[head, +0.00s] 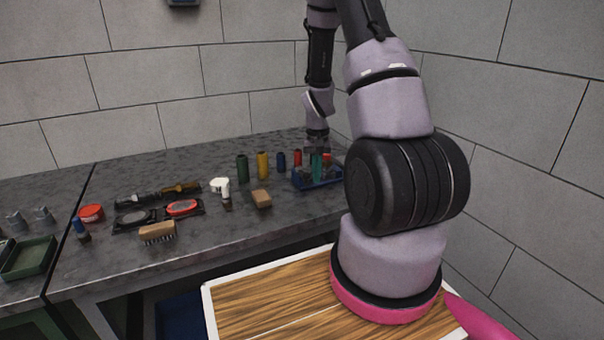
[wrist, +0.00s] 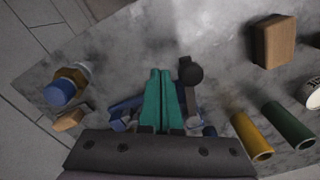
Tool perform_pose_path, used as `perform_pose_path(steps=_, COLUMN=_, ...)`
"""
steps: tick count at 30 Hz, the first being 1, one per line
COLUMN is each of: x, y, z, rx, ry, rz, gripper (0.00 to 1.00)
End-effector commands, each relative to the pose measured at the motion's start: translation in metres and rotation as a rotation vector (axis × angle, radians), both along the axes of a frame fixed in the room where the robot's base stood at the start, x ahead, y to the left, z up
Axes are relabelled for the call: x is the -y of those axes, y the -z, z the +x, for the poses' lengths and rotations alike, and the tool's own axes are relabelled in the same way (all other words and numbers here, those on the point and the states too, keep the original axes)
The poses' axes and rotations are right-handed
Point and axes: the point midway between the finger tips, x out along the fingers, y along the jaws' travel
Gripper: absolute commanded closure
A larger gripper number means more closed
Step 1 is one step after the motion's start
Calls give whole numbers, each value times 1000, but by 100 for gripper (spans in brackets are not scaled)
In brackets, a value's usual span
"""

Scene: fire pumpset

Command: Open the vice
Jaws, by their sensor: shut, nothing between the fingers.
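A blue object that looks like the vice (head: 318,183) sits at the right end of the grey bench in the head view, partly behind my arm. In the wrist view, blue parts of it (wrist: 122,112) show on both sides of my fingers, with a dark round knob (wrist: 190,73) close to the right of the fingertips. My gripper (head: 317,160) points down over it. Its teal fingers (wrist: 160,74) are shut together with nothing between them. I cannot tell whether they touch the vice. The fingers and palm hide its middle, and its jaw gap is not clear.
Green (head: 242,167), yellow (head: 263,165) and blue (head: 281,160) cylinders stand left of the vice. A wooden block (head: 261,199), a white fitting (head: 220,187) and a brush (head: 158,233) lie farther left. Walls close off the back and right.

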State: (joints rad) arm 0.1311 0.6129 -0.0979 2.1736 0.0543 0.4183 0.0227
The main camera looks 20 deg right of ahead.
Motion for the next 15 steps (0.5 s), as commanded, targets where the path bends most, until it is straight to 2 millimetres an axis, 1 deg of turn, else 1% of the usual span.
perform_pose_path(steps=10, x=0, y=0, z=0, rx=0, ry=0, rz=0, gripper=100)
perform_pose_path(steps=15, x=-5, y=0, z=0, rx=0, ry=-1, rz=0, gripper=100)
